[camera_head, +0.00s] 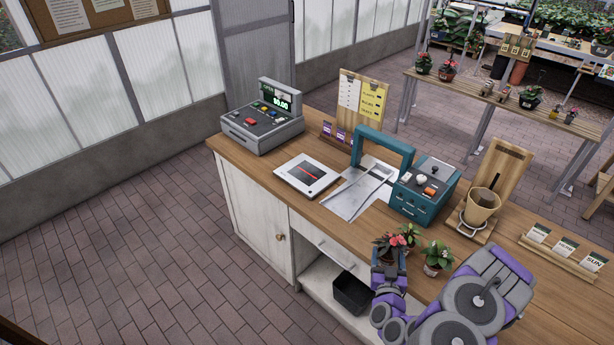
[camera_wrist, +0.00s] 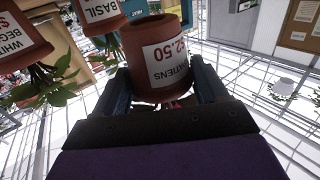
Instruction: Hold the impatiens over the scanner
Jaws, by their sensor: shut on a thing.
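The impatiens is a small potted plant with red flowers (camera_head: 392,241) at the counter's front edge. In the wrist view its terracotta pot (camera_wrist: 150,45) has an upside-down label reading "...ATIENS" and 2.50. My gripper (camera_head: 388,262) is shut on this pot, with one finger on each side in the wrist view (camera_wrist: 162,88). The scanner (camera_head: 307,175) is a flat white unit with a dark window and a red line, lying on the counter left of my gripper. The space above it is empty.
Another potted plant (camera_head: 437,258) stands just right of my gripper; pots labelled basil (camera_wrist: 97,12) and white begonia (camera_wrist: 20,45) show in the wrist view. A teal machine (camera_head: 422,200) and a grey cash register (camera_head: 262,122) stand on the counter (camera_head: 262,166).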

